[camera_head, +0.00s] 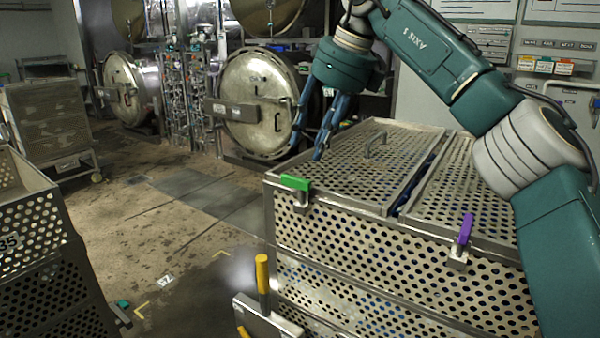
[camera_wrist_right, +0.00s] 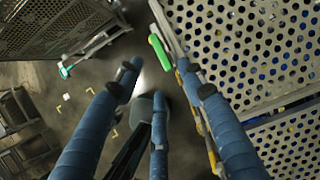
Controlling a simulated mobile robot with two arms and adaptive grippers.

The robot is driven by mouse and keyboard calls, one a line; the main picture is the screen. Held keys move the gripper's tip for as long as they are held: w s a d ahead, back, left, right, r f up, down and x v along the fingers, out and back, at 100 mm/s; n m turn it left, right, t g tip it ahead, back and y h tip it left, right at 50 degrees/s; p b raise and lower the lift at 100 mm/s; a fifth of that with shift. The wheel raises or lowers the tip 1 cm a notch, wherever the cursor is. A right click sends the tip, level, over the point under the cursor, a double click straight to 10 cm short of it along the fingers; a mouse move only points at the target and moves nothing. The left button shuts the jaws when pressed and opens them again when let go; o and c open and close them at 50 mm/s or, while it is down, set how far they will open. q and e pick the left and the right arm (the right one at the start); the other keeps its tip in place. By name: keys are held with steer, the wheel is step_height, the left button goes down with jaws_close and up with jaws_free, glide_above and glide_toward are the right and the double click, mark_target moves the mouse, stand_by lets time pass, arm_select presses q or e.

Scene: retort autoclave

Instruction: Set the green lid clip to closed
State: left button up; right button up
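The green lid clip (camera_head: 295,183) sits at the front left corner of the perforated metal crate's lid (camera_head: 350,165). Its green lever lies roughly sideways along the rim, above a metal bracket. In the right wrist view the green clip (camera_wrist_right: 159,52) shows near the top, beside the crate edge. My right gripper (camera_head: 307,147) hangs fingers down above and behind the clip, near the lid's left edge. Its blue fingers are spread, with nothing between them; they also show in the right wrist view (camera_wrist_right: 158,80). The clip is apart from the fingers. My left gripper is not in view.
A purple clip (camera_head: 465,230) with an upright lever is on the crate's front right. A yellow handle (camera_head: 262,273) stands by the crate's lower left. Another perforated crate (camera_head: 35,225) is at the left. Floor between is open. Round autoclave doors (camera_head: 255,105) are behind.

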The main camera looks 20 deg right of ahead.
mark_target(295, 178)
steer(key=p+x, duration=0.1)
steer(key=x, duration=0.7)
steer(key=shift+w+a+f+p, duration=0.1)
steer(key=shift+a+f+p, duration=0.05)
steer(key=shift+f+p, duration=0.2)
steer(key=shift+w+a+f, duration=0.15)
steer(key=shift+a+f, duration=0.1)
steer(key=shift+f, duration=0.1)
jaws_close()
